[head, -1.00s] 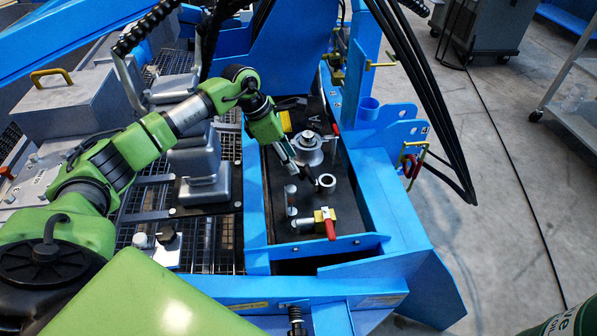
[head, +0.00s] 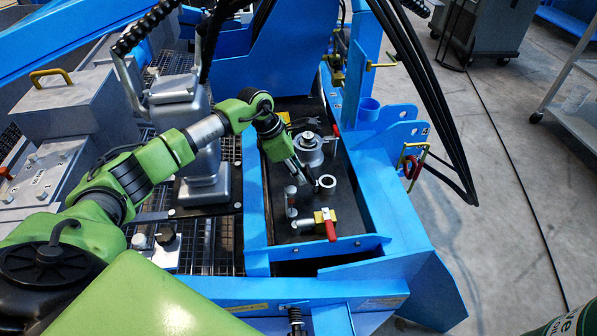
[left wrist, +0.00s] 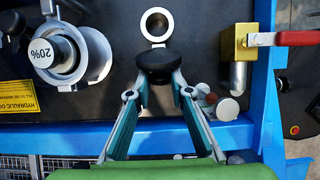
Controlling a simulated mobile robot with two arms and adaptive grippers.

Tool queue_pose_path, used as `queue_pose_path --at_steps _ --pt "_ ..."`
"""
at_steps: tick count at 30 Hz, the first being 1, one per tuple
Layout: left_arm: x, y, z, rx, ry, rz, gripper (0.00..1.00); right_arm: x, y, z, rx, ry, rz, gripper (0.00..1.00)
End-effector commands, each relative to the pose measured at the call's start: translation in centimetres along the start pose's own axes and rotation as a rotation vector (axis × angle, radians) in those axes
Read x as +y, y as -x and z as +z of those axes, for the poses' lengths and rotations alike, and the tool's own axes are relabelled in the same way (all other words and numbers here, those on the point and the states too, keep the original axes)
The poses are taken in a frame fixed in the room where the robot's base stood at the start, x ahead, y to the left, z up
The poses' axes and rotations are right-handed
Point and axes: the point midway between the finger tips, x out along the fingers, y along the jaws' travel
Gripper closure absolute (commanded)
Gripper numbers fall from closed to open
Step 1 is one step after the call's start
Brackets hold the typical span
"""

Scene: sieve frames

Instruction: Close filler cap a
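My left gripper (head: 308,178) reaches down over the dark panel marked A. In the left wrist view its two fingers (left wrist: 159,80) close in on both sides of a dark round cap (left wrist: 158,58), which appears held between the fingertips. The open filler neck (left wrist: 157,25) shows as a pale ring with a dark hole, just beyond the cap. It also shows in the head view (head: 327,182), right beside the fingertips. The cap lies to one side of the ring in the wrist picture, not over the hole. Its height above the panel is unclear. My right gripper is out of view.
A large silver cap marked 20% (left wrist: 62,55) stands left of the neck in the wrist view. A brass valve with a red handle (head: 325,222) and a short post (head: 291,193) stand near. Blue frame walls (head: 385,205) surround the panel.

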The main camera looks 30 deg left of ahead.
Motion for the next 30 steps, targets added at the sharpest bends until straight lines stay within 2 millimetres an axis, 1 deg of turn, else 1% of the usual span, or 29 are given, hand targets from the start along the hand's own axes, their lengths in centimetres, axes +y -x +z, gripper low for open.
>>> queue_pose_path --at_steps 6,9,16,20,23,25,30 --pt "0.0 0.2 0.2 0.022 -0.001 -0.001 1.0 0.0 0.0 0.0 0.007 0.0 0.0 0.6" --pt "0.0 0.4 0.6 0.056 -0.002 0.0 1.0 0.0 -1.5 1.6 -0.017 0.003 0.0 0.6" --pt "0.0 0.7 1.8 0.202 -0.003 0.001 1.0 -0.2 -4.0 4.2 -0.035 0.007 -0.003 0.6" --pt "0.1 0.7 2.5 0.307 -0.003 0.002 1.0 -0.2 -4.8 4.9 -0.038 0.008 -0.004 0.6" --pt "0.1 0.6 2.9 0.382 -0.001 0.003 1.0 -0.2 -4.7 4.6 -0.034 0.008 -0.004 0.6" --pt "0.1 0.6 3.1 0.426 -0.001 0.003 1.0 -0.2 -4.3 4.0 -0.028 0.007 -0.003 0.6" --pt "0.1 0.4 3.7 0.514 0.0 0.003 1.0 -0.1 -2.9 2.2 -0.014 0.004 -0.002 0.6"
